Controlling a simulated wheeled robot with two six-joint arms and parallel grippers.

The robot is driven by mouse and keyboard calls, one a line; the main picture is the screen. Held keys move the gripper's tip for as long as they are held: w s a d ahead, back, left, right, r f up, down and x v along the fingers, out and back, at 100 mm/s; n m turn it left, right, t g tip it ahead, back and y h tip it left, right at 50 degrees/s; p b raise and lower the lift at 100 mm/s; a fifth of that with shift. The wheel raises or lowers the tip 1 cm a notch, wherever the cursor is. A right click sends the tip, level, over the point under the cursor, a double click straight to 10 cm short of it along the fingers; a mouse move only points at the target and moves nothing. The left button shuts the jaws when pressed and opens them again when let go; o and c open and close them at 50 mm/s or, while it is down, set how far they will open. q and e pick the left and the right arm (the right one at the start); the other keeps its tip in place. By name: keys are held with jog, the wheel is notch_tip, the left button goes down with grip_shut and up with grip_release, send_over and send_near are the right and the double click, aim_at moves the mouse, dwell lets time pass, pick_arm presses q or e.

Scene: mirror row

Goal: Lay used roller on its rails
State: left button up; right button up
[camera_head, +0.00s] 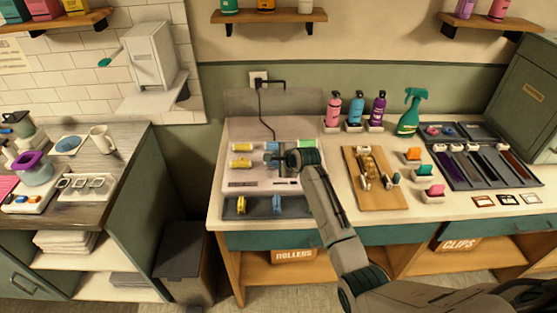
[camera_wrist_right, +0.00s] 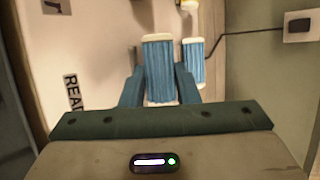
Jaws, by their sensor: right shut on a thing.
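My right gripper (camera_head: 275,160) is over the white heater unit (camera_head: 236,178) on the counter. In the right wrist view it is shut on a blue ribbed roller (camera_wrist_right: 158,72) with pale ends. A second blue roller (camera_wrist_right: 193,58) is just beyond it on the right. On the unit, yellow rollers (camera_head: 241,147) lie at the left and a green one (camera_head: 307,144) at the right. A dark tray (camera_head: 258,212) in front holds a yellow roller (camera_head: 241,205) and a blue roller (camera_head: 277,204). Whether the held roller touches the unit cannot be told. My left gripper is not in view.
A wooden board (camera_head: 378,198) with a gold-coloured piece stands right of my arm. Bottles (camera_head: 333,108) and a green sprayer (camera_head: 411,112) stand behind. A black cord (camera_head: 262,108) runs from the wall socket to the unit. A gap with a bin (camera_head: 183,250) separates the left counter.

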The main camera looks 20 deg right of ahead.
jog(key=shift+s+a+f, duration=0.1)
jog(key=shift+s+f, duration=0.2)
jog(key=shift+f, duration=0.45)
jog(key=shift+s+a+f, duration=0.1)
jog(key=shift+s+f, duration=0.2)
jog(key=shift+f, duration=0.4)
jog(key=o, duration=0.9)
jog(key=shift+c, duration=1)
jog(key=shift+o, duration=0.3)
jog(key=shift+w+r+p, duration=0.35)
jog(key=shift+r+p, duration=0.45)
jog(key=shift+p, duration=0.35)
jog(key=shift+w+r+p, duration=0.3)
jog(key=shift+r+p, duration=0.5)
jog(key=shift+p, duration=0.35)
jog(key=shift+o, duration=0.2)
jog(key=shift+r+p, duration=0.3)
jog(key=shift+r, duration=0.05)
jog(key=shift+s+r+p, duration=0.3)
jog(key=shift+r+p, duration=0.2)
jog(key=shift+r, duration=0.7)
jog(key=shift+w+d+r+p, duration=0.25)
jog(key=shift+r+p, duration=0.2)
jog(key=shift+p, duration=0.45)
jog(key=shift+a, duration=0.1)
